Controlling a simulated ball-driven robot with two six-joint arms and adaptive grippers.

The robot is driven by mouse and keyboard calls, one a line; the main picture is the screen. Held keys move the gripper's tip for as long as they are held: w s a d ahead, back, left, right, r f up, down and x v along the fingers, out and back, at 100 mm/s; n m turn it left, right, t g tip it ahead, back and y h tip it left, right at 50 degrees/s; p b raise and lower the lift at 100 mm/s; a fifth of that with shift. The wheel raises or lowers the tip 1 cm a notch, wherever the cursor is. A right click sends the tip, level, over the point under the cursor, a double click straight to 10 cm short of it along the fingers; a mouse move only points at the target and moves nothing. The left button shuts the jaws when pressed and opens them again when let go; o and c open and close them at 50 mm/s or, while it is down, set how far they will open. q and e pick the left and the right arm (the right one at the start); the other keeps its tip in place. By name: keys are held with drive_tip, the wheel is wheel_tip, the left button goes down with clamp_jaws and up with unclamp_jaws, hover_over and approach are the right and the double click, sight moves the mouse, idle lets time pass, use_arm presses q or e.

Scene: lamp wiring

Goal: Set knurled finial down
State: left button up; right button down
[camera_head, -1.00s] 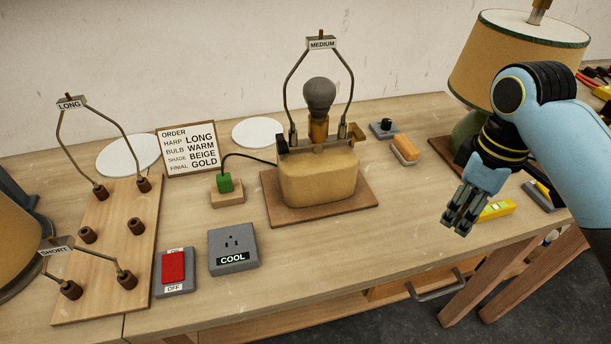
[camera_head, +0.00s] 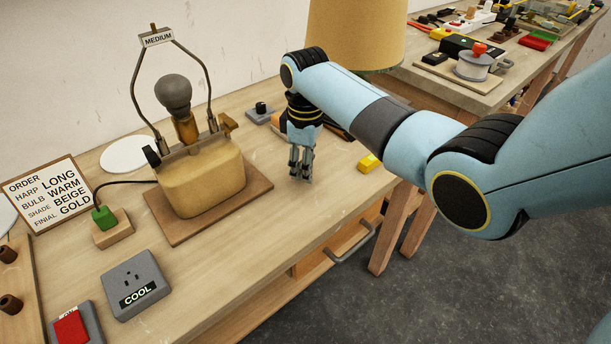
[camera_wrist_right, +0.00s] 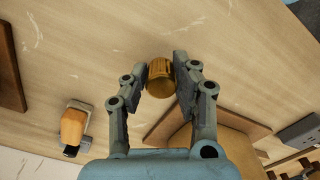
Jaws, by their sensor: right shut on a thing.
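The knurled finial (camera_wrist_right: 160,77) is a small gold ribbed cylinder, seen in the right wrist view between the fingertips of my right gripper (camera_wrist_right: 165,80). My right gripper is shut on it. In the head view my right gripper (camera_head: 300,178) points down, low over the bench to the right of the lamp body (camera_head: 203,183); the finial is too small to make out there. I cannot tell whether the finial touches the bench. My left gripper is not in view.
The lamp, with a grey bulb (camera_head: 174,93) and a harp labelled MEDIUM (camera_head: 157,38), stands on a brown board (camera_head: 258,189). An orange block (camera_wrist_right: 73,126) lies near the gripper. A yellow item (camera_head: 369,163) is by the front edge. Bare wood (camera_head: 290,215) lies in front.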

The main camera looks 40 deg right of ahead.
sight(306, 184)
drive_tip(key=shift+f, duration=1.4)
drive_tip(key=c, duration=1)
unclamp_jaws()
drive_tip(key=shift+f, duration=0.15)
drive_tip(key=shift+c, duration=0.2)
wheel_tip(306, 184, up, 12)
drive_tip(key=shift+r+p, duration=0.2)
drive_tip(key=shift+p, duration=0.2)
